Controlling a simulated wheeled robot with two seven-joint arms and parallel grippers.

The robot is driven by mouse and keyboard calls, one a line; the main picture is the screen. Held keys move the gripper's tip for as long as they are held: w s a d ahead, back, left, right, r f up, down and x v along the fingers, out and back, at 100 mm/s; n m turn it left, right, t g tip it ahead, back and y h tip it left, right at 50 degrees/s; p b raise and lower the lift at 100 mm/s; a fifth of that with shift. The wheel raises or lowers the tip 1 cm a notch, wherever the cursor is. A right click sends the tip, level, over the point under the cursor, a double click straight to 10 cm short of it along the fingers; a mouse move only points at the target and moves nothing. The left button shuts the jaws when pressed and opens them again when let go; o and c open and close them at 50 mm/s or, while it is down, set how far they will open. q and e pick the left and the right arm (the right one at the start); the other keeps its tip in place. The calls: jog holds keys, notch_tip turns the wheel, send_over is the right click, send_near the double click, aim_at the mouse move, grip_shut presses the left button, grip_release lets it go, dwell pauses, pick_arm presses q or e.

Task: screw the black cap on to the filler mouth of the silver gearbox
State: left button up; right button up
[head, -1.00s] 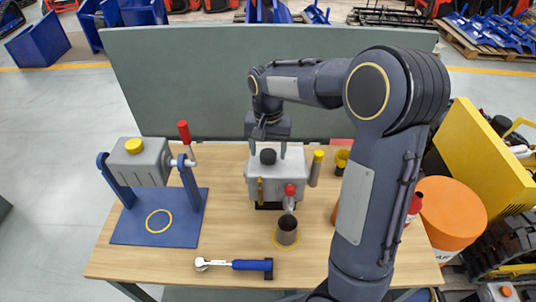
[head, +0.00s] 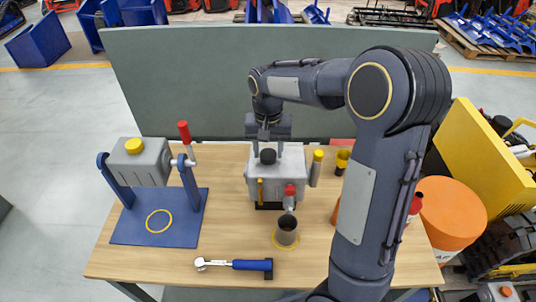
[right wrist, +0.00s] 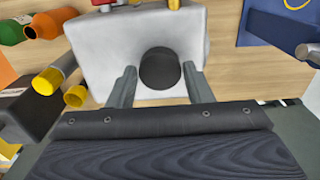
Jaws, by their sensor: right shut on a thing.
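The silver gearbox (head: 278,178) stands near the middle of the wooden table; its pale top also shows in the right wrist view (right wrist: 105,45). The black cap (head: 268,156) is upright on top of it and shows as a dark disc in the right wrist view (right wrist: 160,70). The filler mouth is hidden under the cap, and I cannot tell how far the thread is engaged. My right gripper (head: 268,151) points down from behind, with one finger on each side of the cap, shut on it. My left gripper is not in view.
A blue stand (head: 130,232) holding a grey box (head: 140,165) with a yellow cap is at left. A blue-handled wrench (head: 250,265) lies in front. A dark cup (head: 286,230) stands before the gearbox; a yellow-topped cylinder (head: 316,170) is close right. A grey-green panel (head: 200,90) rises behind.

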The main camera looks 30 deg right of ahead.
jog(key=m, duration=0.7)
jog(key=shift+m, duration=1.4)
jog(key=m, duration=0.4)
jog(key=shift+m, duration=0.3)
jog(key=m, duration=0.5)
